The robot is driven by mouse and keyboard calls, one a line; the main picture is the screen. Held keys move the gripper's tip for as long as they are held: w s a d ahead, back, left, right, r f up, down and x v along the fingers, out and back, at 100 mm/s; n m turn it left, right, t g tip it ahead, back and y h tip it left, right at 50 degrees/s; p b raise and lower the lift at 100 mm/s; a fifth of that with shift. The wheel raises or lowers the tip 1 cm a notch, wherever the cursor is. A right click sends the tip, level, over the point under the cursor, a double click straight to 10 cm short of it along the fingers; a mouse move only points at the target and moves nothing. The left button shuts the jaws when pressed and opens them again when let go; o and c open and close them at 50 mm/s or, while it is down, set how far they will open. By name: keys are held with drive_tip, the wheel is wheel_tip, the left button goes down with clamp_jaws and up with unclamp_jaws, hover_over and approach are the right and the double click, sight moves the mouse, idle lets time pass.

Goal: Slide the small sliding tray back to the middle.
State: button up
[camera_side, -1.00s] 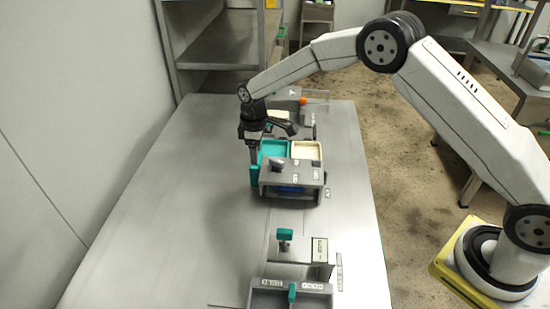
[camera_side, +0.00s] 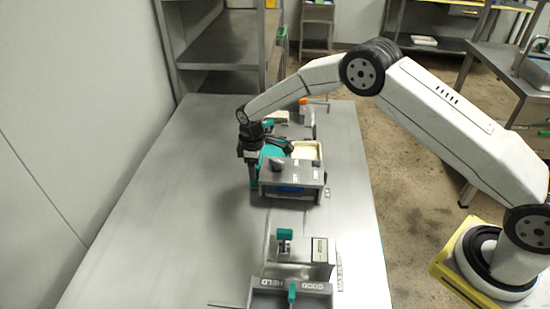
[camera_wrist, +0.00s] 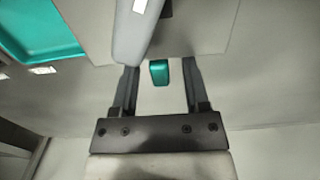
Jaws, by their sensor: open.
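The grey unit (camera_side: 291,178) on the bench holds a teal tray (camera_side: 270,153) and a cream tray (camera_side: 306,151) side by side. The teal tray also shows at the upper left in the wrist view (camera_wrist: 40,28). A teal handle (camera_side: 254,184) stands at the unit's left side, partly hidden by my gripper (camera_side: 252,165). In the wrist view my gripper (camera_wrist: 160,78) is open, with the teal handle (camera_wrist: 159,72) between its fingertips and gaps on both sides. I cannot tell which part the handle is fixed to.
A grey rounded lever (camera_wrist: 135,32) on the unit is close to the left finger. Another grey station with a teal knob (camera_side: 285,234) stands nearer the camera. A device with an orange part (camera_side: 305,101) is behind. The bench's left side is clear.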

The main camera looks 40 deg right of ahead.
drive_tip(key=shift+f, duration=1.1)
drive_tip(key=shift+c, duration=0.2)
clamp_jaws()
idle(0.5)
